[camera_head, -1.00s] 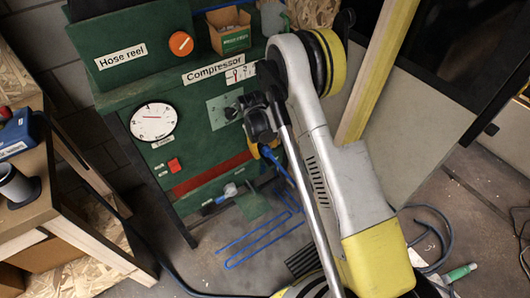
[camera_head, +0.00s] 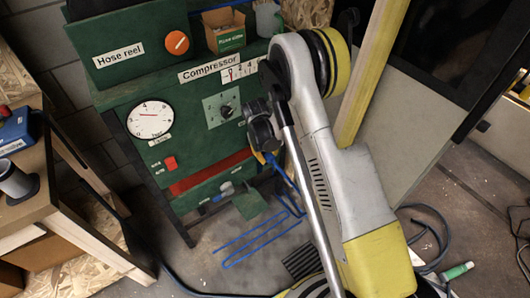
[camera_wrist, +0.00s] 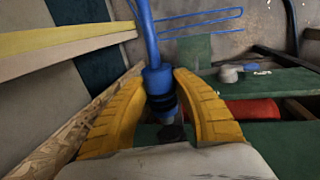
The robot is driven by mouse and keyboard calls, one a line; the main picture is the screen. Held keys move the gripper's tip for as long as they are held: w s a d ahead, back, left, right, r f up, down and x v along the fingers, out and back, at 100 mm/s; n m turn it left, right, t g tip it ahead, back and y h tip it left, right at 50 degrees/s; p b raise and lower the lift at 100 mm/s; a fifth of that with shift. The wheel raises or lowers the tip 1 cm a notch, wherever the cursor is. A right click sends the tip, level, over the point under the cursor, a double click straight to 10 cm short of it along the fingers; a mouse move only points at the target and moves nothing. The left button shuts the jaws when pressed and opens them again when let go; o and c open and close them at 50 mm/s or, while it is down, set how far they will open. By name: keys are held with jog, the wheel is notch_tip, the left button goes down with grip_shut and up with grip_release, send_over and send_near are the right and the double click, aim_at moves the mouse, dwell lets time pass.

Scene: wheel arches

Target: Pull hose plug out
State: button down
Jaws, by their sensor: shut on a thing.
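The hose plug (camera_wrist: 158,82) is blue with a black band and sits between the two yellow fingers of my gripper (camera_wrist: 158,76) in the wrist view. My gripper is shut on it. A metal tip shows below the band; a dark part lies beyond it, and I cannot tell whether they touch. The blue hose (camera_wrist: 147,28) runs up from the plug. In the head view, my wrist covers most of the plug, and the hose (camera_head: 287,178) hangs to the right of the green compressor panel (camera_head: 200,150).
The panel carries a gauge (camera_head: 150,119), a knob (camera_head: 226,111) and a red switch (camera_head: 170,162). A wooden bench (camera_head: 30,208) stands at the left. A yellow-edged upright board (camera_head: 365,75) is close to my arm on the right. Blue hose loops (camera_head: 255,240) lie low in front.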

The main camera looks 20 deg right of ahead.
jog(key=shift+s+d, duration=0.1)
jog(key=shift+s, duration=0.2)
jog(key=c, duration=1)
grip_release()
jog(key=shift+w, duration=0.1)
notch_tip(320, 180, up, 12)
jog(key=a, duration=0.2)
jog(key=shift+s+a, duration=0.15)
jog(key=shift+s, duration=0.2)
jog(key=shift+f, duration=0.15)
